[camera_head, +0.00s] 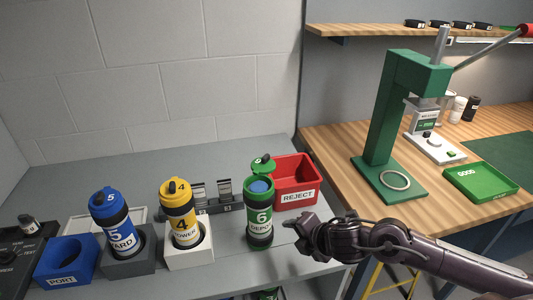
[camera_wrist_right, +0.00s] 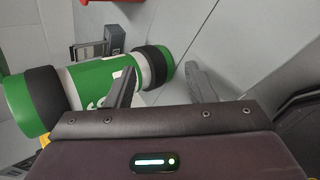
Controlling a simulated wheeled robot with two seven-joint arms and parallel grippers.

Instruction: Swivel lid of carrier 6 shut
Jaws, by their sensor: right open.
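Carrier 6 (camera_head: 260,228) is a green and white tube with black bands, standing upright on the grey bench. Its green lid (camera_head: 263,164) is swivelled up and aside, so a blue content (camera_head: 260,186) shows in the open top. My right gripper (camera_head: 294,232) is just right of the carrier's lower half, open and empty. In the right wrist view the carrier (camera_wrist_right: 95,80) lies across the upper left, near the open fingers (camera_wrist_right: 158,88); whether a finger touches it I cannot tell. The lid cannot be made out there. My left gripper is out of view.
A red REJECT bin (camera_head: 297,196) stands close behind carrier 6. To the left, yellow carrier 4 (camera_head: 180,222) and blue carrier 5 (camera_head: 112,228) stand in holders, beside an empty blue PORT block (camera_head: 67,263). A green press (camera_head: 385,120) stands on the wooden bench.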

